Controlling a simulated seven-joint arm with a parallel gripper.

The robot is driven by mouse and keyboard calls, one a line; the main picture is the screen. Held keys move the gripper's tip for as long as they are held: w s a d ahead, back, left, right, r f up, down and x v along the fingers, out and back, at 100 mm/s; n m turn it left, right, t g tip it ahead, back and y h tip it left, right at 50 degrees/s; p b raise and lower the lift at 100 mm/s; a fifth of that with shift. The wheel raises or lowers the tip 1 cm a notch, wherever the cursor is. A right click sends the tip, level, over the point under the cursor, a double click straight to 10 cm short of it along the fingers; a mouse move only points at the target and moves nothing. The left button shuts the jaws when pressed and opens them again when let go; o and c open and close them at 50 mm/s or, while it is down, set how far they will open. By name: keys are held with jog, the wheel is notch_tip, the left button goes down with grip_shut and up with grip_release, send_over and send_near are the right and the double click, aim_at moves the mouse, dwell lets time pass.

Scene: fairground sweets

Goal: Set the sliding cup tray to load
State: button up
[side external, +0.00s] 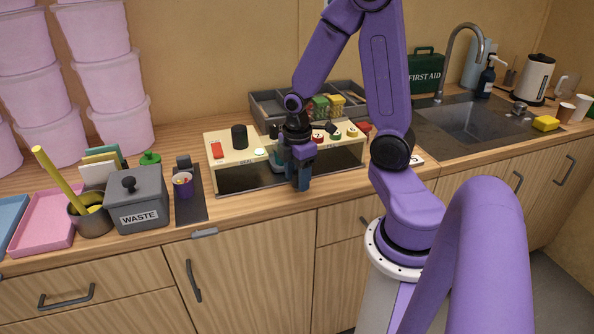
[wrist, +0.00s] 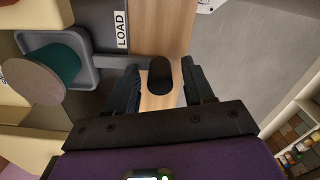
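The sliding cup tray shows in the wrist view as a grey, rimmed tray (wrist: 88,70) at the upper left. A round piece with a brown top and dark green side (wrist: 50,68) stands on it. A white LOAD label (wrist: 122,29) lies beside the tray. My gripper (side external: 303,187) is low in front of the cream machine (side external: 240,157), fingers pointing down. In the wrist view its fingers (wrist: 162,88) are open on either side of a black rounded knob (wrist: 160,74), with gaps showing. My gripper covers part of the machine's opening.
A dark strip with a purple cup (side external: 184,186), the grey WASTE bin (side external: 138,198) and a pink tray (side external: 45,222) stand to the left. A grey compartment box (side external: 265,108) is behind the machine. The sink (side external: 470,120) is right. Counter front is narrow.

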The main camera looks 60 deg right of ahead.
jog(key=shift+r, duration=0.1)
notch_tip(320, 180, up, 17)
dwell(0.7)
jog(key=shift+r, duration=0.1)
jog(key=s+a+f, duration=0.4)
jog(key=s+a, duration=0.2)
jog(key=a, duration=0.2)
jog(key=s+a+f, duration=0.4)
jog(key=s+a, duration=0.2)
jog(key=a, duration=0.2)
jog(key=shift+s+a+n, duration=0.3)
jog(key=shift+s+a, duration=0.05)
jog(key=shift+s, duration=0.05)
